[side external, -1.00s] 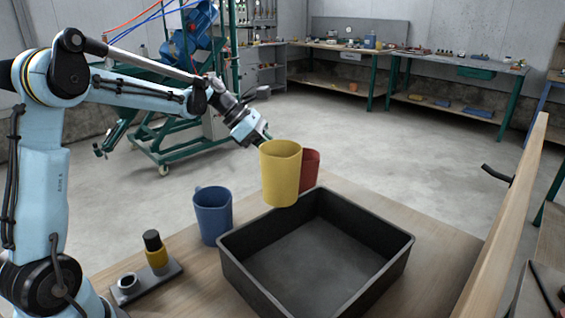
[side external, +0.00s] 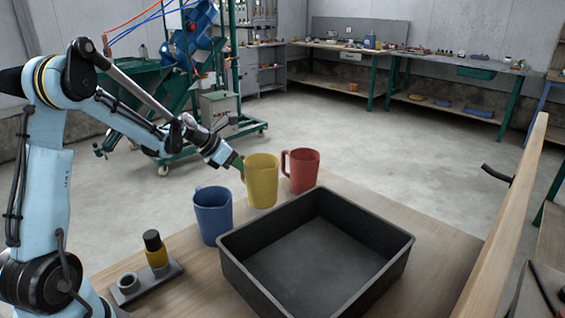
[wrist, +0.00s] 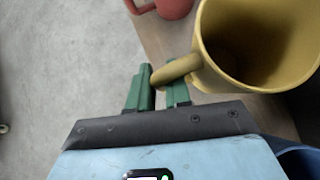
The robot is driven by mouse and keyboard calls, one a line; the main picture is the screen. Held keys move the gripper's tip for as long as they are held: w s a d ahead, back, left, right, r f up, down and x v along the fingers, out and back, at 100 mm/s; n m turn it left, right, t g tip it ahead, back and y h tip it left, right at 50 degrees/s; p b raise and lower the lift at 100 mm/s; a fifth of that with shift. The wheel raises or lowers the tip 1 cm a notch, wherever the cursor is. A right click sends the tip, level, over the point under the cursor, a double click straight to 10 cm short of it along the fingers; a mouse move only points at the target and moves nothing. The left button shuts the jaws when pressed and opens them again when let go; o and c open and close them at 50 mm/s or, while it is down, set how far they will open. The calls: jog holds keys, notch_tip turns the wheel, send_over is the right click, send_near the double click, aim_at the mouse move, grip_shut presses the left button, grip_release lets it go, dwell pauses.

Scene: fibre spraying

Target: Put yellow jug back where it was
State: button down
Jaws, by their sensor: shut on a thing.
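The yellow jug (side external: 261,181) is upright between the blue jug (side external: 213,214) and the red jug (side external: 301,171), behind the black tray. It appears to be at table level, though contact with the table cannot be made out for certain. My gripper (side external: 238,163) reaches it from the back left. In the wrist view, the green fingers of my gripper (wrist: 160,88) are shut on the handle of the yellow jug (wrist: 215,60). The jug's opening faces the wrist camera. Part of the red jug (wrist: 172,8) shows at the top, and the blue jug (wrist: 300,160) shows at the lower right.
A black tray (side external: 234,250), empty, stands on the wooden table (side external: 190,285). A grey holder (side external: 165,280) with a black and yellow cylinder (side external: 155,250) sits at the front left. A wooden beam (side external: 505,215) runs along the right side.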

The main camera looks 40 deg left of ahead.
aim_at(243, 178)
jog(key=shift+f, duration=1.75)
jog(key=c, duration=1.1)
grip_release()
jog(key=shift+o, duration=0.2)
